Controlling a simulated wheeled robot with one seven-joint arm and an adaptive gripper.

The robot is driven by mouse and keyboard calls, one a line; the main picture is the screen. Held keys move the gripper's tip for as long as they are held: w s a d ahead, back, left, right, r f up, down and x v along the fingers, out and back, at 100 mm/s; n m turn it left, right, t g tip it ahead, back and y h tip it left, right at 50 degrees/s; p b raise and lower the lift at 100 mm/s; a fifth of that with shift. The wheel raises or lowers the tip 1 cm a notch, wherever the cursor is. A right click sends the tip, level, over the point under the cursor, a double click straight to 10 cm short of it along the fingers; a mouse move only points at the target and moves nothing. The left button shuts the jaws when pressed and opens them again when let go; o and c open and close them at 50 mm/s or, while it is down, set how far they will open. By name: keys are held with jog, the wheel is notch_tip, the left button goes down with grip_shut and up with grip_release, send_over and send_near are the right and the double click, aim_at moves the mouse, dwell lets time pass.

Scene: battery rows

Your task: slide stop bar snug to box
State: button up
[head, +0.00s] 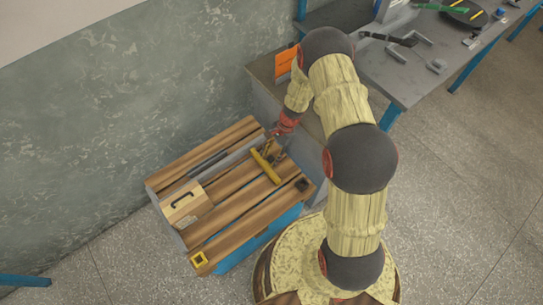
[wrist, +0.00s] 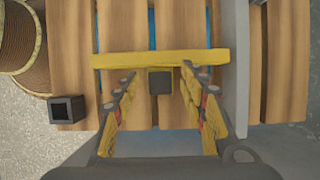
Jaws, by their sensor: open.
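The yellow stop bar (head: 266,167) lies across the wooden slats in the head view. In the wrist view the bar (wrist: 160,58) runs crosswise just beyond my fingertips, with a dark square knob (wrist: 160,82) at its middle on my side. My gripper (wrist: 159,76) is open, its two fingers on either side of the knob with gaps. In the head view my gripper (head: 272,150) is at the bar's far side and partly hidden. The pale wooden box (head: 186,205) with a black handle sits left of the bar, well apart from it; it is not in the wrist view.
The slatted top has a grey rail (head: 230,155) along its back, also at right in the wrist view (wrist: 236,60). Slats between bar and box look clear.

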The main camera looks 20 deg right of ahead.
jog(key=shift+c, duration=1)
grip_shut()
